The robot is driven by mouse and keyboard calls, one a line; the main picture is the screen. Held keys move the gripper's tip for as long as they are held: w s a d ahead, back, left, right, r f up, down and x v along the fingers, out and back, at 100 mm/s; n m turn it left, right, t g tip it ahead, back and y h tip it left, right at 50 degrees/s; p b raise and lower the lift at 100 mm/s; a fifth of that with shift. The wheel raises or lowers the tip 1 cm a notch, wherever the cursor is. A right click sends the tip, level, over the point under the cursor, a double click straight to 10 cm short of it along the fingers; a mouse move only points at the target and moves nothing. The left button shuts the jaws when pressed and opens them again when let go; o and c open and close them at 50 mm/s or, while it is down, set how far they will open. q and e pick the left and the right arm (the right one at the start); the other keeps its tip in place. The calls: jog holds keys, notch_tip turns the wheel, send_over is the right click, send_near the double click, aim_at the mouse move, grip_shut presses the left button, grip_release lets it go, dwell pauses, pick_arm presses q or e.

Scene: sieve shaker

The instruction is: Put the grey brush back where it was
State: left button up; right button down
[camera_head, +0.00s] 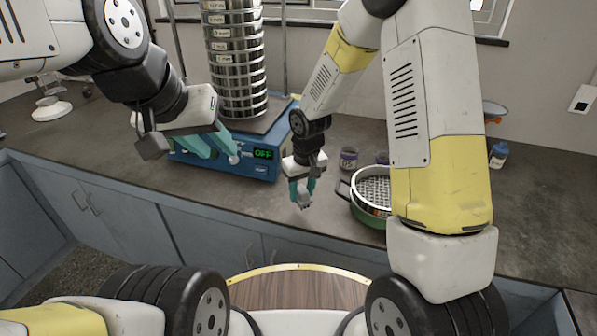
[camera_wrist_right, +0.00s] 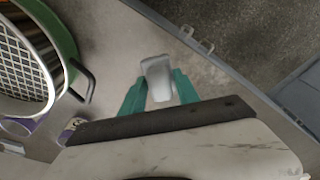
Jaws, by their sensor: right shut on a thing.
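My right gripper (camera_head: 300,192) is over the worktop, left of the green-rimmed pot, pointing down. In the right wrist view its teal fingers (camera_wrist_right: 158,92) are shut on a pale grey piece, the grey brush (camera_wrist_right: 156,72). Only a small part of the brush shows; its bristles cannot be made out. In the head view the brush (camera_head: 304,203) shows as a small grey bit at the fingertips. My left gripper (camera_head: 210,146) has its teal fingers apart and appears empty, in front of the blue sieve shaker (camera_head: 225,160).
A green pot (camera_head: 366,216) with a mesh sieve (camera_head: 374,188) stands right of my right gripper. Behind are a purple-labelled jar (camera_head: 348,158) and a blue bottle (camera_head: 499,154). A sieve stack (camera_head: 237,65) rises on the shaker. The worktop's front edge is close.

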jog(key=w, duration=0.4)
jog(key=w+a, duration=0.1)
jog(key=w, duration=0.2)
jog(key=shift+f, duration=0.4)
jog(key=shift+s+f, duration=0.1)
jog(key=shift+f, duration=1.6)
jog(key=shift+f, duration=0.15)
jog(key=c, duration=0.9)
grip_release()
